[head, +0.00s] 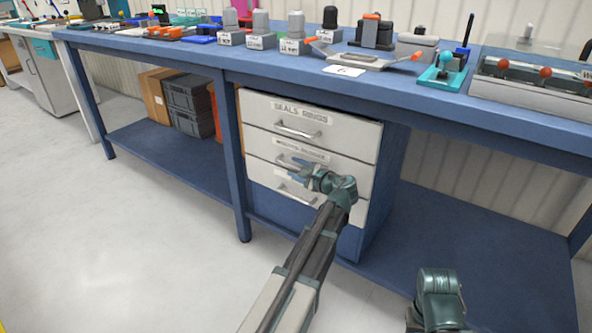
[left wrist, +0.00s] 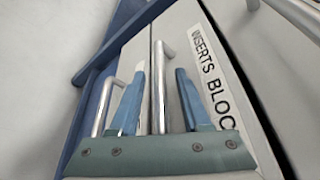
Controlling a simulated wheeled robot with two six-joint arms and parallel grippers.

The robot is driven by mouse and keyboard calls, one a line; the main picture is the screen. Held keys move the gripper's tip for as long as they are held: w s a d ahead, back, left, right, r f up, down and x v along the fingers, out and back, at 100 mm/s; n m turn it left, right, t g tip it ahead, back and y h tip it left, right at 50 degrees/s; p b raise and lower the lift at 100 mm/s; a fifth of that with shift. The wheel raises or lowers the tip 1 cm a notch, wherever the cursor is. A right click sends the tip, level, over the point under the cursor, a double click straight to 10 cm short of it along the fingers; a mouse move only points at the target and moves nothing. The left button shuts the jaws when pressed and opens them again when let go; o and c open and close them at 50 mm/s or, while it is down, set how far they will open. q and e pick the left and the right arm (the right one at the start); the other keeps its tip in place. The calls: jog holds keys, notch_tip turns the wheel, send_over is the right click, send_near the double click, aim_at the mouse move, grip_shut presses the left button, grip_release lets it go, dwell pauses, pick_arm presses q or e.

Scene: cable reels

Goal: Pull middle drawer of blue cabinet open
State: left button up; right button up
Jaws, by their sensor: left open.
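The blue cabinet (head: 377,190) under the bench has three white drawer fronts. The middle drawer (head: 338,170) has a label strip and a bar handle, partly hidden by my left gripper (head: 303,170). In the left wrist view the middle drawer's front (left wrist: 185,45) carries a label reading "INSERTS BLOC…". Its metal bar handle (left wrist: 158,85) lies between the two open blue fingers of my left gripper (left wrist: 158,100), with a gap on each side. The fingers are at the drawer front. The middle drawer looks closed.
The top drawer (head: 345,132), labelled "SEALS RINGS", and the bottom drawer (head: 335,207) look closed. A blue bench leg (head: 231,160) stands just left of the cabinet. Dark crates (head: 188,105) sit on the lower shelf. The floor (head: 150,240) in front is clear.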

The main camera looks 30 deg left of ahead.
pick_arm(q)
grip_shut()
dwell(1.4)
